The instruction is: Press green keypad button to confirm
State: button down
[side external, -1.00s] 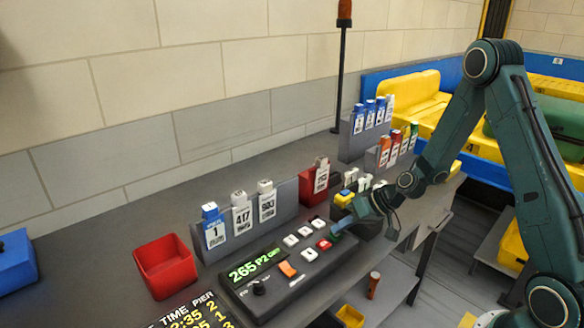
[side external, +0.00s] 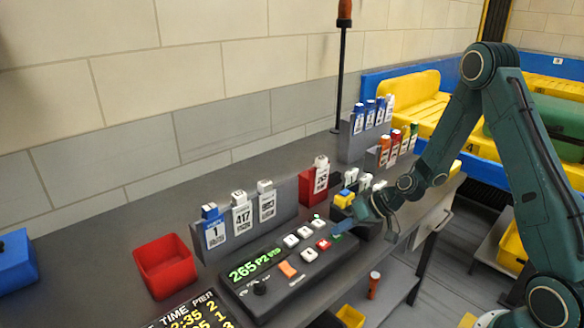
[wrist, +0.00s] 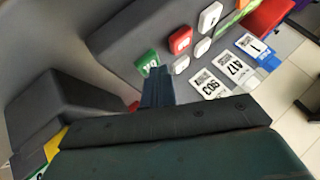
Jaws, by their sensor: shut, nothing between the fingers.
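The dark keypad (side external: 262,300) lies on the grey counter, with a lit green display reading about "265 P2". It carries white keys (side external: 290,241), a red button (side external: 323,244) and an orange switch (side external: 288,270). In the wrist view the green button (wrist: 147,63) with white marking lies past the red button (wrist: 180,40). My gripper (side external: 345,228) is shut and empty at the keypad's far right end. In the wrist view its tips (wrist: 158,76) are right beside the green button, overlapping its edge. I cannot tell whether they touch it. In the side view the tips mostly hide that button.
A grey rack with tagged cards (side external: 240,216) and a red holder (side external: 312,187) stand behind the keypad. A red bin (side external: 164,266) is to the left. Yellow and grey blocks (side external: 345,198) are close behind my gripper. Yellow trays (side external: 408,98) are at the back right.

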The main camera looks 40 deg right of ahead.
aim_at(341, 238)
jog(key=shift+r, duration=0.85)
jog(key=shift+r, duration=0.1)
jog(key=shift+r, duration=2.45)
jog(key=s+a+r+n+g+h, duration=0.25)
jog(key=s+a+r, duration=0.25)
jog(key=s+r, duration=0.7)
jog(key=s+r+h, duration=0.1)
jog(key=s+r, duration=0.2)
jog(key=s, duration=0.4)
jog(key=s+r+h, duration=0.2)
jog(key=s+r, duration=0.1)
jog(key=s, duration=0.4)
jog(key=shift+m+t, duration=0.35)
